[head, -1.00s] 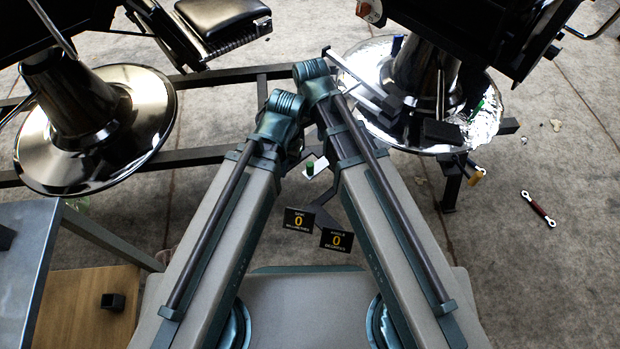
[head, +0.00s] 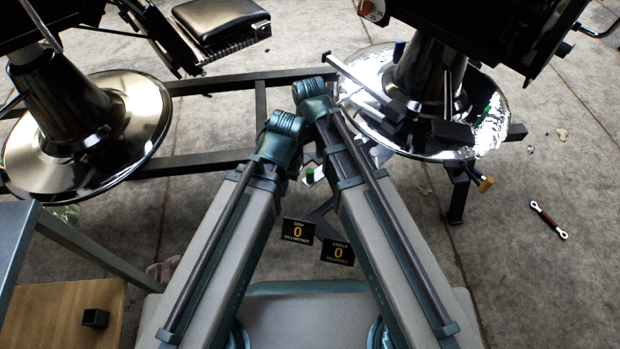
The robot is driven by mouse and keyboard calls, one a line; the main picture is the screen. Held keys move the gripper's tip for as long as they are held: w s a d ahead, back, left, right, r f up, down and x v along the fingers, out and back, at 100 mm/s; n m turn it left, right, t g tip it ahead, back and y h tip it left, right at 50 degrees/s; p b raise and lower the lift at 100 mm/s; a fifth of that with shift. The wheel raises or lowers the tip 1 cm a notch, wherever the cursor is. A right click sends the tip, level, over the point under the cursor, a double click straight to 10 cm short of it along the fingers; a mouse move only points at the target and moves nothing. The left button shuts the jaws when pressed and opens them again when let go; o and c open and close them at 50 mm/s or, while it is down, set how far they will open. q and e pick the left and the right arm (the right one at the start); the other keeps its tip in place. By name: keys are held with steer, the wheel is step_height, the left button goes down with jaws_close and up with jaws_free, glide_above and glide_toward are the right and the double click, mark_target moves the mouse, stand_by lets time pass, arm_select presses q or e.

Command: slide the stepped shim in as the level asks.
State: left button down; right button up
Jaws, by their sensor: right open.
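Two amber-lettered readout plates show 0: the shim plate (head: 298,231) and the angle plate (head: 338,251). They stand low between my two arms. The right chair has a shiny round base (head: 488,120). A dark block (head: 452,131) lies at its front rim, but I cannot tell whether it is the stepped shim. A small white piece with a green part (head: 311,175) shows between my arms. My right gripper (head: 308,157) is mostly hidden behind my folded arms; it is open, and nothing shows in it. My left gripper is hidden.
A second chair base (head: 85,140) stands at left. Dark floor rails (head: 215,155) run between the chairs. A wooden surface (head: 60,322) with a small black square tube (head: 95,318) is at lower left.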

mark_target(310, 170)
arm_select(q)
step_height(310, 170, down, 9)
steer(key=b, duration=0.8)
steer(key=shift+f, duration=0.1)
arm_select(e)
step_height(310, 170, down, 9)
steer(key=shift+f, duration=0.15)
steer(key=shift+c, duration=0.4)
arm_select(q)
steer(key=shift+d, duration=0.1)
arm_select(e)
jaws_close()
